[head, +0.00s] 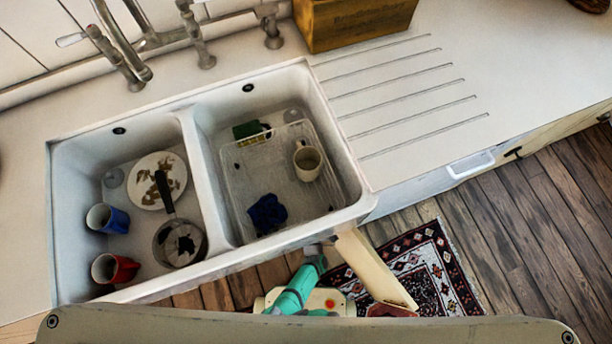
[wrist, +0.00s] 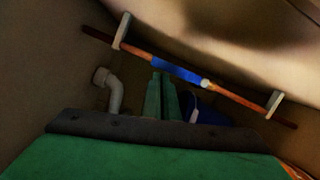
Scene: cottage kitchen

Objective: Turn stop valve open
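The stop valve shows in the wrist view as a blue lever (wrist: 178,70) lying along a copper pipe (wrist: 138,49), with a small pale round fitting at the lever's right end. The pipe slants down to the right between two pale brackets. My gripper (wrist: 162,78) points into the dim cupboard, its two green fingers side by side and seemingly closed together, with nothing seen between them. Its tips appear just below the lever's left part; I cannot tell whether they touch it. In the head view the sink hides the gripper and valve.
A white bent drain pipe (wrist: 113,92) stands left of the fingers, and a dark blue object (wrist: 208,112) lies to the right. In the head view, the cupboard door (head: 372,268) stands open beside my arm, below the double sink (head: 190,125). A patterned rug (head: 425,270) lies on the floor.

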